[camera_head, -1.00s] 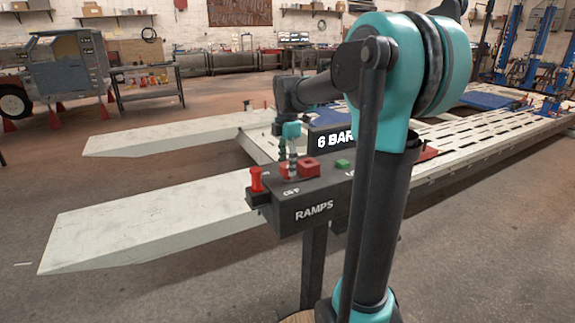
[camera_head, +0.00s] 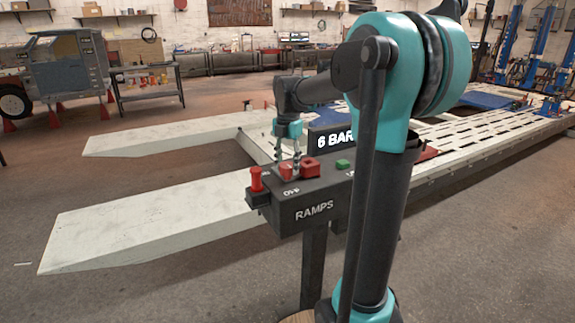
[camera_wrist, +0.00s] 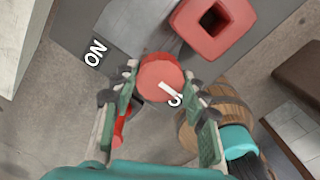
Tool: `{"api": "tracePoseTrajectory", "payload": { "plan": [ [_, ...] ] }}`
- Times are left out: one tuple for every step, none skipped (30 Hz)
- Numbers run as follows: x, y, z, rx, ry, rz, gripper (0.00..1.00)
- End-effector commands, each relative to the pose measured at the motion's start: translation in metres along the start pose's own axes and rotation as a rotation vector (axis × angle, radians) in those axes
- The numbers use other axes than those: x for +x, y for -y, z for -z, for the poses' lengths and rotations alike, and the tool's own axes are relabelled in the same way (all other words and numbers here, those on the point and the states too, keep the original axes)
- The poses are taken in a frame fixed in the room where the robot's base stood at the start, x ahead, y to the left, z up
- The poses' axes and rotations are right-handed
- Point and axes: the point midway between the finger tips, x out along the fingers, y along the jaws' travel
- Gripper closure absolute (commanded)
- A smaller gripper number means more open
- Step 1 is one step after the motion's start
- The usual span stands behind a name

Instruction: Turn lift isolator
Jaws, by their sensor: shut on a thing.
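The lift isolator, a round red knob (camera_head: 286,172), sits on top of the dark RAMPS control box (camera_head: 315,211). In the wrist view the knob (camera_wrist: 157,72) carries a white pointer mark directed to the lower right, towards a label starting with O that is partly hidden. The ON label (camera_wrist: 95,54) is at its upper left. My gripper (camera_head: 288,164) points down over the box with a finger on each side of the knob. It is shut on the knob, as the wrist view of my gripper (camera_wrist: 160,84) also shows.
A red square block with a hole (camera_head: 310,167) stands close right of the knob. A green button (camera_head: 342,164) is farther right. A red post (camera_head: 257,180) is at the box's left end. A 6 BAR display (camera_head: 334,140) rises behind. Pale ramps (camera_head: 150,222) lie beyond.

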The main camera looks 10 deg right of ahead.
Motion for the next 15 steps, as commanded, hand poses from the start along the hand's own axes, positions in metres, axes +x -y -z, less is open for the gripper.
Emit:
{"api": "tracePoseTrajectory", "payload": {
  "plan": [
    [-0.0003, -0.0004, -0.0003, -0.003, 0.001, -0.001, 1.00],
    [-0.0003, -0.0004, -0.0003, -0.003, 0.001, -0.001, 1.00],
    [-0.0003, -0.0004, -0.0003, -0.003, 0.001, -0.001, 1.00],
    [-0.0003, -0.0004, -0.0002, -0.003, 0.001, -0.001, 1.00],
    [-0.0003, -0.0004, -0.0002, -0.003, 0.001, -0.001, 1.00],
    [-0.0003, -0.0004, -0.0002, -0.003, 0.001, -0.001, 1.00],
    [-0.0003, -0.0004, -0.0002, -0.003, 0.001, -0.001, 1.00],
    [-0.0003, -0.0004, -0.0002, -0.003, 0.001, -0.001, 1.00],
    [-0.0003, -0.0004, -0.0002, -0.003, 0.001, -0.001, 1.00],
    [-0.0003, -0.0005, -0.0002, -0.003, 0.001, -0.001, 0.53],
    [-0.0003, -0.0005, -0.0002, -0.003, 0.001, -0.001, 0.49],
    [-0.0003, -0.0004, -0.0002, -0.002, 0.001, -0.001, 0.47],
    [-0.0003, -0.0004, -0.0001, -0.002, 0.001, -0.001, 0.47],
    [-0.0002, -0.0004, -0.0001, -0.002, 0.001, 0.000, 0.47],
    [-0.0002, -0.0003, -0.0001, -0.002, 0.000, 0.000, 0.47]
  ]
}}
